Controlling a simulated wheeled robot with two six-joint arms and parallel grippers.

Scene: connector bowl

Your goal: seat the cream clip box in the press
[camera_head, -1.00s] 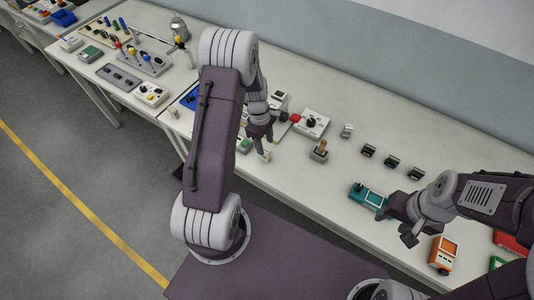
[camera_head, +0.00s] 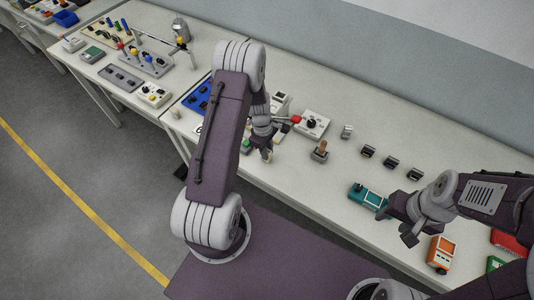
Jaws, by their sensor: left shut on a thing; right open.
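My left gripper (camera_head: 266,151) is shut at the near side of the left part of the long bench. A small pale piece (camera_head: 267,157) shows at its fingertips and appears to be the cream clip box, mostly hidden by the fingers. A red ball knob (camera_head: 295,119) on a lever shows just behind and right of my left wrist. It seems to belong to the press, whose body is largely covered by my arm. My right gripper (camera_head: 397,226) is open and empty, over the near right of the bench, close to a teal device.
A white box with a black knob (camera_head: 313,125) and a small toggle block (camera_head: 319,152) stand right of my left gripper. Several dark clips (camera_head: 391,161) lie in a row. The teal device (camera_head: 369,197) and an orange meter (camera_head: 441,252) are near my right gripper. The bench's back right is clear.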

